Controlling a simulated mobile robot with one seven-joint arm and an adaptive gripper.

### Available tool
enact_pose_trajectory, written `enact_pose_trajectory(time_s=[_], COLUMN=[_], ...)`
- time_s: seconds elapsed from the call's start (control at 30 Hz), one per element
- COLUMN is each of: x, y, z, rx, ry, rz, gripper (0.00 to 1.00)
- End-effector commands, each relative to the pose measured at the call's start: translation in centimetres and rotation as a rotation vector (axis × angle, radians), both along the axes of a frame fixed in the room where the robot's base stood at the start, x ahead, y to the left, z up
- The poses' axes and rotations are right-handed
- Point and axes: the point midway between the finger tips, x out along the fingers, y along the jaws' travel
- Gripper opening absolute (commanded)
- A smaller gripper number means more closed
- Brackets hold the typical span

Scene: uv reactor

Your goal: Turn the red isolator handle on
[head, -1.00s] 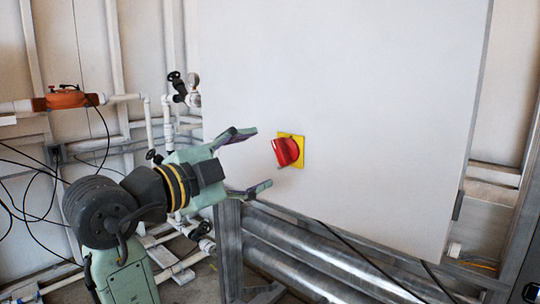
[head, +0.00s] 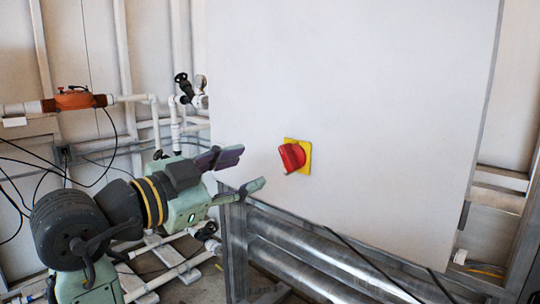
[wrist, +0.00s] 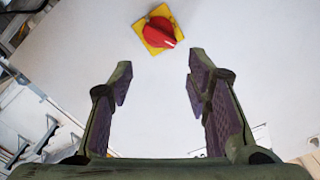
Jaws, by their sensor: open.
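The red isolator handle (head: 291,157) sits on a yellow square plate (head: 305,150) on the front of a large white cabinet. In the wrist view the red handle (wrist: 161,32) and its yellow plate (wrist: 152,41) show at the top, beyond my fingertips. My gripper (head: 252,172) is open and empty, to the left of the handle and apart from it. In the wrist view my gripper (wrist: 158,75) has its two fingers wide apart, with only the bare white panel between them.
The white cabinet panel (head: 400,110) is flat and clear around the handle. Large metal pipes (head: 300,268) and a grey frame run below it. White pipes, black valves (head: 185,85) and an orange actuator (head: 75,98) stand at the left, with loose black cables.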

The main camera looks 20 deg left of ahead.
Motion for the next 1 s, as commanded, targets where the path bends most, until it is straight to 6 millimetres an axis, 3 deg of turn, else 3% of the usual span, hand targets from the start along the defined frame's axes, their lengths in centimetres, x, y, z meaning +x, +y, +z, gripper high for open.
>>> enact_pose_trajectory(time_s=[0.2, 0.4, 0.67, 1.0], x=[0.2, 0.3, 1.7, 7.6], y=[0.4, 0.6, 0.0, -2.1], z=[0.3, -0.1, -0.3, -0.2], rx=[-0.58, -0.932, -1.022, -1.019], ry=[0.211, 0.33, 0.364, 0.364], rz=[0.009, 0.004, -0.001, -0.001], gripper=[0.34, 0.34, 0.34, 0.34])
